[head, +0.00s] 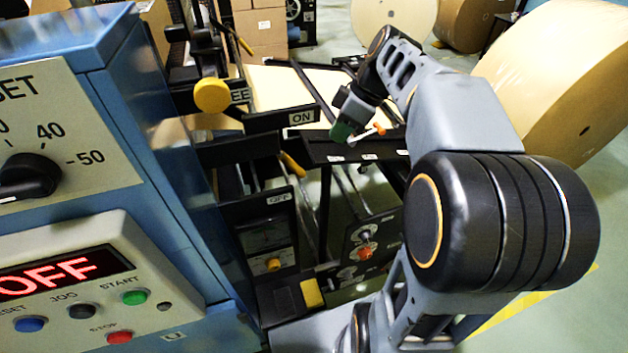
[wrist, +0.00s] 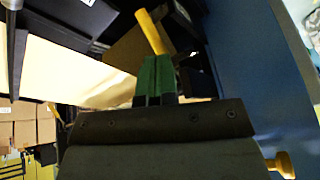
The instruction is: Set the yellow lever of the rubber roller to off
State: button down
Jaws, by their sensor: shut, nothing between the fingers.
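A short yellow lever (head: 293,165) sticks out of the dark machine frame in the head view. An ON label (head: 301,118) is above it and an OFF label (head: 279,199) below it. I cannot tell for sure which setting it is in. My gripper (head: 342,131), with green fingertips, is right of and a little above the lever in the head view. In the wrist view the shut, empty fingers (wrist: 155,82) point at a yellow lever (wrist: 152,32), which shows just beyond their tips. Contact cannot be told. The rubber roller itself is not clearly made out.
A round yellow knob (head: 212,95) stands left of my gripper. A blue control cabinet (head: 150,110) fills the left side. A pale paper web (head: 275,88) runs behind the frame. Large kraft rolls (head: 560,80) stand right.

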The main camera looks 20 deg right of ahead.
jog(key=w+d+f+n+y+b, duration=0.2)
jog(key=w+d+f+n+b, duration=0.1)
jog(key=w+d+n, duration=0.15)
jog(key=n+y, duration=0.1)
jog(key=n, duration=0.1)
send_near(304, 171)
jog(key=shift+m, duration=0.25)
jog(key=x, duration=0.5)
jog(key=shift+w+d+f, duration=0.1)
jog(key=shift+d+f, duration=0.05)
jog(key=shift+f, duration=0.2)
jog(key=shift+w+a+f+p, duration=0.2)
jog(key=shift+a+f+p, duration=0.1)
jog(key=shift+a+f, duration=0.25)
jog(key=shift+a, duration=0.15)
